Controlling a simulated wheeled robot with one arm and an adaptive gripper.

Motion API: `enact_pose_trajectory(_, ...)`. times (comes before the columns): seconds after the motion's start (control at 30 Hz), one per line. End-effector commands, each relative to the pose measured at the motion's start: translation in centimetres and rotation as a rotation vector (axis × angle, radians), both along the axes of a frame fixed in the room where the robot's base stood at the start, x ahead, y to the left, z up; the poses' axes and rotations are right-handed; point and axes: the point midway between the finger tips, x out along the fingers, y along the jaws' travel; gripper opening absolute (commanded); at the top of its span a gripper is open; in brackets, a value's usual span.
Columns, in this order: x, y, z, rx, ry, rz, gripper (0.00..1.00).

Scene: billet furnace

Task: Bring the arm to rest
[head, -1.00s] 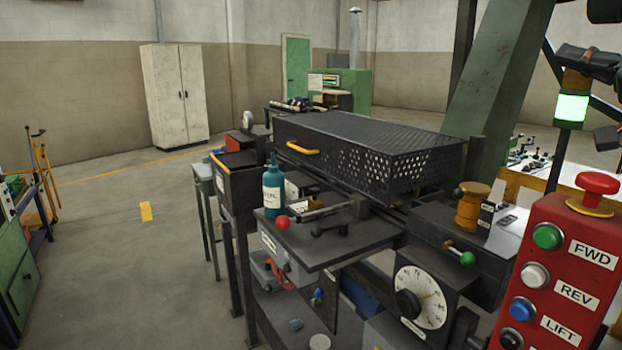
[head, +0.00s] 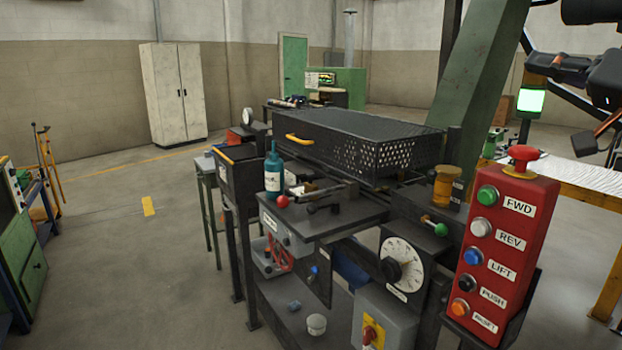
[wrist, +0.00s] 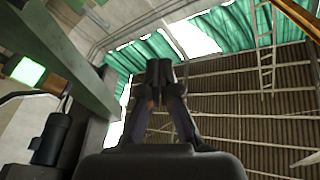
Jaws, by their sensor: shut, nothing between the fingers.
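My gripper (wrist: 160,72) shows in the wrist view with its two dark fingers together at the tips and nothing between them. It points up toward the corrugated roof and is clear of anything it could touch there. In the head view, dark links of my arm show at the upper right edge, above and right of the red button panel (head: 505,250). I cannot clearly make out the fingertips in that view.
The lit green lamp (head: 530,100) stands close to my arm, and it also shows in the wrist view (wrist: 28,72). A green slanted column (head: 480,75) rises beside it. The machine with a black mesh guard (head: 365,145) fills the middle. Open floor (head: 120,260) lies left.

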Motion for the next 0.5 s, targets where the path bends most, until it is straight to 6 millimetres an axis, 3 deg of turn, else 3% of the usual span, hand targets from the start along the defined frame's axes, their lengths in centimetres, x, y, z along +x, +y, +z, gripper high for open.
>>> enact_pose_trajectory(0.27,-0.2,6.6,-1.7,-0.103,0.091,0.086,0.0)
enact_pose_trajectory(0.37,-0.4,9.8,-3.1,-0.156,0.147,0.128,0.0)
enact_pose_trajectory(0.5,-1.2,15.5,-6.9,-0.265,0.272,0.202,0.0)
